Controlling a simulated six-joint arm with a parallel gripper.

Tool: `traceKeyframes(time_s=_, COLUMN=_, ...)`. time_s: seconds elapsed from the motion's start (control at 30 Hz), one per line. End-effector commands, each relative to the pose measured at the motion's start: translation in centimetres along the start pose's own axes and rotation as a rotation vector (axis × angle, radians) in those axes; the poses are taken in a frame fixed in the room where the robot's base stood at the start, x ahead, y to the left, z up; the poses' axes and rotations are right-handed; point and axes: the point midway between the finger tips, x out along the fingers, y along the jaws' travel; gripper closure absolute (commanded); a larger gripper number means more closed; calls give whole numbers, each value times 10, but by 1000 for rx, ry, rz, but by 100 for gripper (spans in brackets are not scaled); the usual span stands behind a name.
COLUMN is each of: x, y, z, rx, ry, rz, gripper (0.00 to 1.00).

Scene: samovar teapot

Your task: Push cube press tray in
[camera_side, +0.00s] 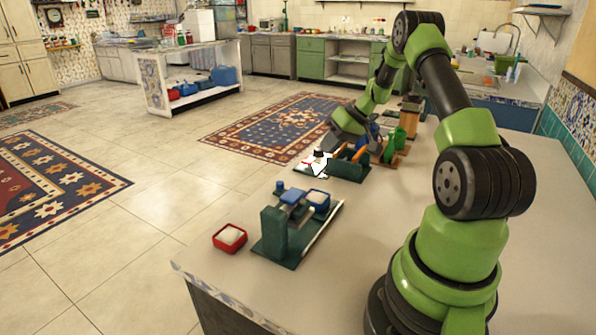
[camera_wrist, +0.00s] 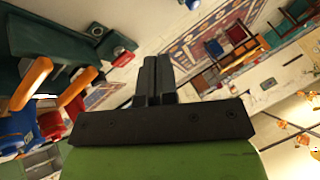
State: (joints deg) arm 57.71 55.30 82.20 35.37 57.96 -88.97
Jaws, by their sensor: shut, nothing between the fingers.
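In the side view, a dark green press (camera_side: 273,232) stands on a green base plate near the counter's front edge.
A red tray (camera_side: 230,237) with white contents lies left of the press. The farther green stand (camera_side: 345,165) has orange handles, which also show in the wrist view (camera_wrist: 32,84). A white piece (camera_side: 318,164) lies beside it. The right of the counter is clear.

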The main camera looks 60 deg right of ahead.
Motion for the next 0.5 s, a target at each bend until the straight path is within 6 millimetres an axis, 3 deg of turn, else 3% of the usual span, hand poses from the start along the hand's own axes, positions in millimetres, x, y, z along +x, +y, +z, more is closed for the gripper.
traceKeyframes(time_s=0.17, x=19, y=1, z=1, rx=-1, ry=-3, rz=-3, gripper=100)
traceKeyframes(time_s=0.5, x=91, y=0, z=2, rx=-3, ry=-5, rz=-2, gripper=100)
